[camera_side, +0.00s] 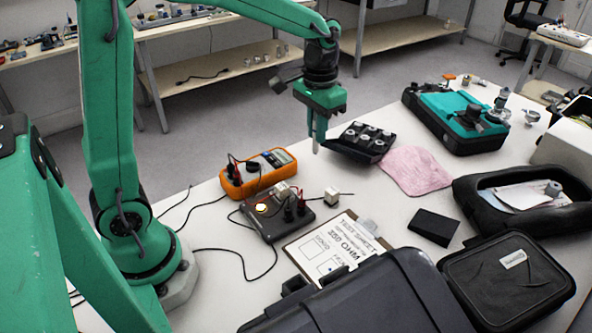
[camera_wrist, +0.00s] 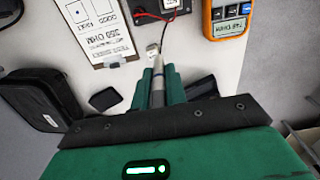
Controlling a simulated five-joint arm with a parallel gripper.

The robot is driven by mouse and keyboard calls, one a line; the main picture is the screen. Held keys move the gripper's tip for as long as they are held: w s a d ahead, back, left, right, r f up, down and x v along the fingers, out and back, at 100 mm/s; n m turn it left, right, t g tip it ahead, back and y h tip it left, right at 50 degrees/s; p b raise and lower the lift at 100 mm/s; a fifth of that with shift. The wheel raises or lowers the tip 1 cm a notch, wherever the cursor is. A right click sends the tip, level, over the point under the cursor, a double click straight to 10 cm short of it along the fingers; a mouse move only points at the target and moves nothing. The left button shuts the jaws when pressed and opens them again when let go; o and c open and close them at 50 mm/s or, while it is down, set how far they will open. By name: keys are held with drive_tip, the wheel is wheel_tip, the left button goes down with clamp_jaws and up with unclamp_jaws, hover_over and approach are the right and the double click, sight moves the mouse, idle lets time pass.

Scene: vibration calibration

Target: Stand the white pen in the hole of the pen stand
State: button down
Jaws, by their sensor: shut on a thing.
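My gripper (camera_side: 317,136) hangs over the table, left of the black tray of round pieces, with its fingers pointing down. It is shut on the white pen (camera_side: 315,148), whose pale end shows below the fingertips. In the wrist view my gripper (camera_wrist: 158,84) holds the pen (camera_wrist: 157,74) between its green fingers; most of it is hidden. A small pale block (camera_side: 332,196), perhaps the pen stand, sits on the table beside the black meter box. It shows just beyond the pen in the wrist view (camera_wrist: 153,50). Its hole is too small to make out.
The black tray (camera_side: 361,141) stands close to my fingers. An orange meter (camera_side: 258,173), a black box with leads (camera_side: 277,213) and a clipboard (camera_side: 335,247) lie around the block. A pink cloth (camera_side: 415,170) and black cases (camera_side: 510,283) fill the right side.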

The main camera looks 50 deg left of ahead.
drive_tip(key=s+d+f+n, duration=0.1)
drive_tip(key=s+d+f, duration=0.1)
drive_tip(key=s+d, duration=0.7)
drive_tip(key=s+d+f+n, duration=0.2)
drive_tip(key=s+d+f, duration=0.1)
drive_tip(key=s+d, duration=0.6)
drive_tip(key=shift+s+d+f, duration=0.15)
drive_tip(key=shift+d+f, duration=0.15)
drive_tip(key=shift+f, duration=0.05)
drive_tip(key=shift+f, duration=0.2)
hover_over(298, 277)
drive_tip(key=s+d, duration=0.1)
drive_tip(key=d, duration=0.1)
drive_tip(key=shift+s+a+f, duration=0.1)
drive_tip(key=shift+f, duration=1)
drive_tip(key=shift+a+f, duration=0.1)
drive_tip(key=shift+f, duration=1)
drive_tip(key=shift+f, duration=2.15)
idle(0.5)
drive_tip(key=c, duration=1.3)
unclamp_jaws()
drive_tip(key=shift+c, duration=0.2)
